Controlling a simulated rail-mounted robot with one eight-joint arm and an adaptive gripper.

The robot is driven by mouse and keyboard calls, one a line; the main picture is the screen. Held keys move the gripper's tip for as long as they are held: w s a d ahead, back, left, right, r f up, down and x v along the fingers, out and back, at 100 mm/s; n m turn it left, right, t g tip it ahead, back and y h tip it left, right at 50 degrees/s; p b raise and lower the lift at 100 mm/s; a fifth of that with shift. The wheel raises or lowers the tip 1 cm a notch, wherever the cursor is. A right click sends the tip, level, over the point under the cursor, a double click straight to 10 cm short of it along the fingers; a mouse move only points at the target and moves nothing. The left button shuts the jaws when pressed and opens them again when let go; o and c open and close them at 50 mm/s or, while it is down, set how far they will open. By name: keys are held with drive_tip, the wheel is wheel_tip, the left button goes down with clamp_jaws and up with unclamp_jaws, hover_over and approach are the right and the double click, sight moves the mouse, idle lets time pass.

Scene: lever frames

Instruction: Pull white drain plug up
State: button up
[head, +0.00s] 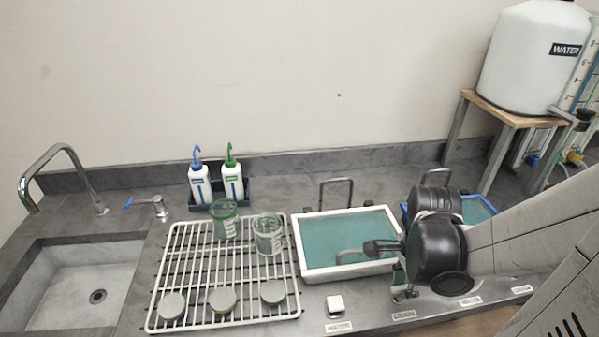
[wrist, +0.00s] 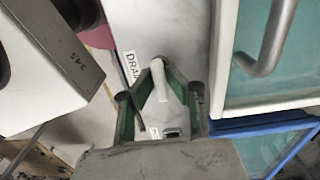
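In the wrist view, the white drain plug (wrist: 158,78) shows as a short pale rod between the fingertips of my gripper (wrist: 160,70). The green-lined fingers close in from both sides and appear to touch it. A label (wrist: 131,68) reading "DRAI…" lies beside it on the counter. In the head view, my gripper (head: 405,292) is low at the counter's front, by the right front corner of the white-rimmed tray (head: 347,274). The plug cannot be made out there. I cannot tell whether its lower end is seated.
A blue tray (head: 478,209) is behind my arm. A white rack (head: 190,322) with beakers and discs, bottles (head: 232,180) and a sink (head: 85,285) are further left. A water tank (head: 533,60) stands at right.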

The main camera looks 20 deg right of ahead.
clamp_jaws()
drive_tip(key=shift+r+p, duration=0.95)
drive_tip(key=shift+r, duration=0.4)
drive_tip(key=o, duration=0.5)
unclamp_jaws()
drive_tip(key=shift+o, duration=0.2)
drive_tip(key=shift+f, duration=0.15)
